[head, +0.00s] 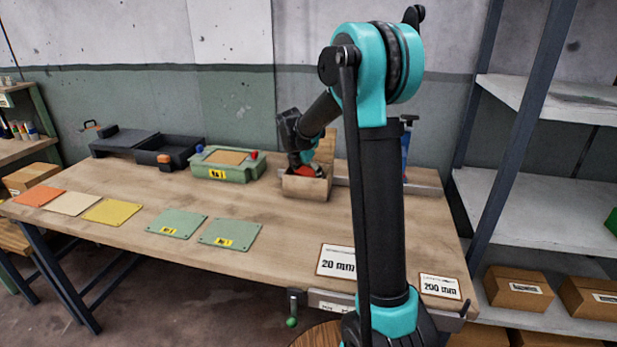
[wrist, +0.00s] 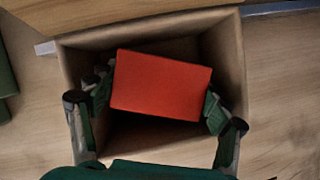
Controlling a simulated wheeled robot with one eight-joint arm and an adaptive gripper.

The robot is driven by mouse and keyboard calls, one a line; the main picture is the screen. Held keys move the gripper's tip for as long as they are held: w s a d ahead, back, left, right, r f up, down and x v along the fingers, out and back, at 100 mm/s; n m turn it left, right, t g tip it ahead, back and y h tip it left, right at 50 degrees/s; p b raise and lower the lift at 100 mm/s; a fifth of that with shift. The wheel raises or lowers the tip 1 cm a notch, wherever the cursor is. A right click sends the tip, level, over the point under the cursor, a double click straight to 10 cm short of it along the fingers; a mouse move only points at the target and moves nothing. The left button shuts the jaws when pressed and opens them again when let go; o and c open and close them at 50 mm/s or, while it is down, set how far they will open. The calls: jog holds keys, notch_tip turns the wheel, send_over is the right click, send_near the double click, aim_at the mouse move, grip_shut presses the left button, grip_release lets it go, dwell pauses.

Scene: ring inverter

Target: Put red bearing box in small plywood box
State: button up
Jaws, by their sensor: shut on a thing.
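The red bearing box (wrist: 161,85) is a flat-topped red block in the wrist view, slightly tilted, inside the outline of the small plywood box. My gripper (wrist: 158,112) is shut on it, with one finger at its left side and one at its right. The small plywood box (wrist: 236,50) is open-topped, and its walls surround the red box on the far side and both sides. In the head view the plywood box (head: 305,188) stands on the bench, with a bit of red (head: 308,171) at its opening under my gripper (head: 303,168). Whether the red box touches the floor is hidden.
A green case (head: 228,163) stands left of the plywood box, with black trays (head: 168,152) farther left. Coloured plates (head: 110,211) lie along the bench's front. The bench middle (head: 280,235) is clear.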

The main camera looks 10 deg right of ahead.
jog(key=o, duration=1.3)
jog(key=shift+f, duration=0.1)
jog(key=v, duration=1.2)
